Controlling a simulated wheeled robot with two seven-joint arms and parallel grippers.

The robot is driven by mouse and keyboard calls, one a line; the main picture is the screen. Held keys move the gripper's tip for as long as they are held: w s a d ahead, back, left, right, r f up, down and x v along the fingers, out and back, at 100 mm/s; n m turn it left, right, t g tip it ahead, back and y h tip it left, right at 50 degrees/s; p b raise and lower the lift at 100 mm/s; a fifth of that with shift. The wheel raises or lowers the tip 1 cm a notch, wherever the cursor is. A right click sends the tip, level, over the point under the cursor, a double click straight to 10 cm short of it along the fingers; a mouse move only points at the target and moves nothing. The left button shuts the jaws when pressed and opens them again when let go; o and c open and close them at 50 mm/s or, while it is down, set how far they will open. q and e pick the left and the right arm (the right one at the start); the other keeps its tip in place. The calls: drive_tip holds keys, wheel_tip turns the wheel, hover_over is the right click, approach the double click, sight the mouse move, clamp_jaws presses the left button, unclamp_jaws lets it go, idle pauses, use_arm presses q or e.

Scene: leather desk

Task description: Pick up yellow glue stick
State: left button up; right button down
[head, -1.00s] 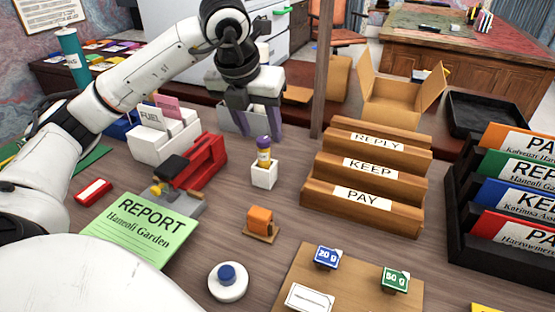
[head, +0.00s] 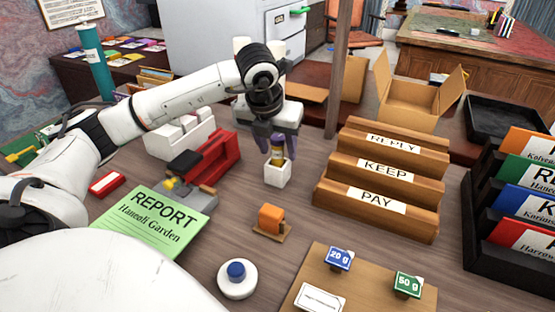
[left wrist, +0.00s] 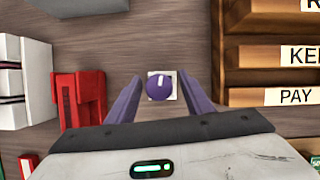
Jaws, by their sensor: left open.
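The yellow glue stick (head: 277,155) stands upright in a small white holder (head: 277,175) on the desk. Its purple cap (left wrist: 159,87) shows from above in the left wrist view, with the white holder's rim around it. My left gripper (head: 278,152) is open just above the holder, its purple fingers around the upper part of the stick. In the left wrist view the fingers (left wrist: 161,95) lie to either side of the cap, with gaps between. The cap is mostly hidden by the gripper in the head view. My right gripper is not in view.
A wooden sorter (head: 375,180) marked REPLY, KEEP and PAY stands close on the right. A red stapler-like thing (head: 215,155) and a white file holder (head: 180,135) stand on the left. An orange item (head: 271,217) lies in front of the holder.

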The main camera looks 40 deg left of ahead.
use_arm(q)
drive_tip(key=c, duration=1.1)
drive_tip(key=shift+c, duration=0.2)
drive_tip(key=shift+r, duration=0.1)
wheel_tip(320, 180, up, 10)
drive_tip(key=shift+f+p, duration=0.1)
drive_tip(key=shift+p, duration=0.55)
